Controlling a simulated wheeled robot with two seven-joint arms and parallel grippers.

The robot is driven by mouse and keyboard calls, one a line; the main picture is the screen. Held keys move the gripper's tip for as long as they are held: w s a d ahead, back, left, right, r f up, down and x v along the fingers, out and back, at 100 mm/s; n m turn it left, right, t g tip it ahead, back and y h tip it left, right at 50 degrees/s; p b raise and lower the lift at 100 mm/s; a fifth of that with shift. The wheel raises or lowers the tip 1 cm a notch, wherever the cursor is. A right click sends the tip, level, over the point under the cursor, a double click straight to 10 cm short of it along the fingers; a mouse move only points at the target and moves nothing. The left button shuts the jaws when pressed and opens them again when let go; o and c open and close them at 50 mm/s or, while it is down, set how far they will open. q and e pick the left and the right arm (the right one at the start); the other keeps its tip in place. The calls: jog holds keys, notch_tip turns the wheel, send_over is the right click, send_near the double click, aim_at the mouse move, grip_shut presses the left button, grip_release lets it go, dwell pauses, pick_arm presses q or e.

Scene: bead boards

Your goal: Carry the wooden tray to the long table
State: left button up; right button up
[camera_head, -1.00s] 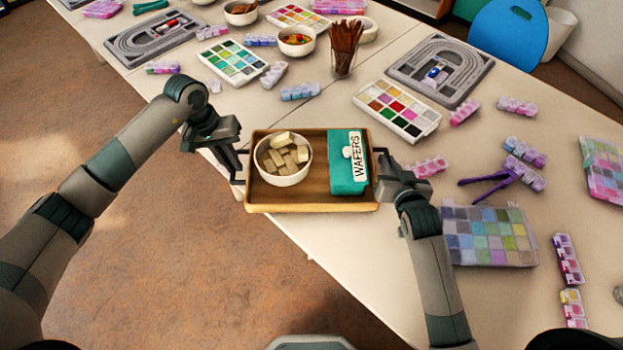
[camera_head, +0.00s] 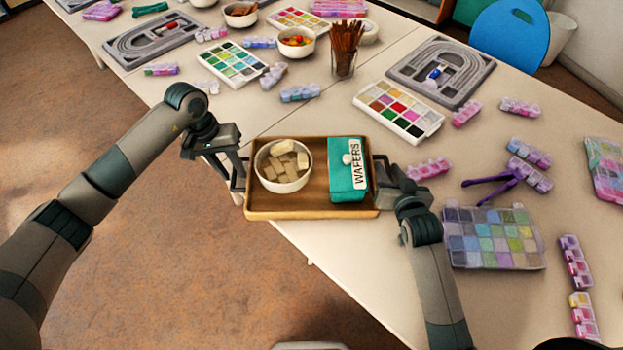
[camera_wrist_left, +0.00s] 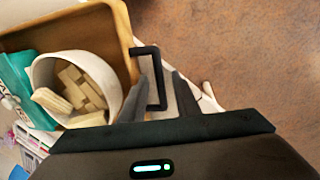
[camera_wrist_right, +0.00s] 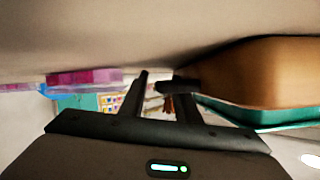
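The wooden tray (camera_head: 312,212) is level, mostly over the front edge of the long table (camera_head: 345,270), its near left part past the edge. I cannot tell if it touches the tabletop. It carries a white bowl (camera_head: 284,186) of pale blocks (camera_head: 284,166) and a teal WAFERS box (camera_head: 346,184). My left gripper (camera_head: 238,176) is at the tray's left handle; in the left wrist view its fingers (camera_wrist_left: 166,92) sit around the black handle bar (camera_wrist_left: 161,75). My right gripper (camera_head: 384,180) is at the right handle, its fingers (camera_wrist_right: 162,98) around it in the right wrist view.
A paint palette (camera_head: 398,112), pink bead boxes (camera_head: 428,168), a brown stick cup (camera_head: 345,50) and a grey board (camera_head: 440,70) lie beyond the tray. A clear bead case (camera_head: 493,238) lies to the right. Open floor (camera_head: 190,270) is at the left front.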

pick_arm(q)
notch_tip(320, 180, up, 12)
jog(key=a, duration=0.2)
jog(key=shift+a, duration=0.15)
dwell(0.5)
jog(key=shift+f, duration=0.1)
pick_arm(e)
jog(key=v, duration=1.2)
dwell(0.5)
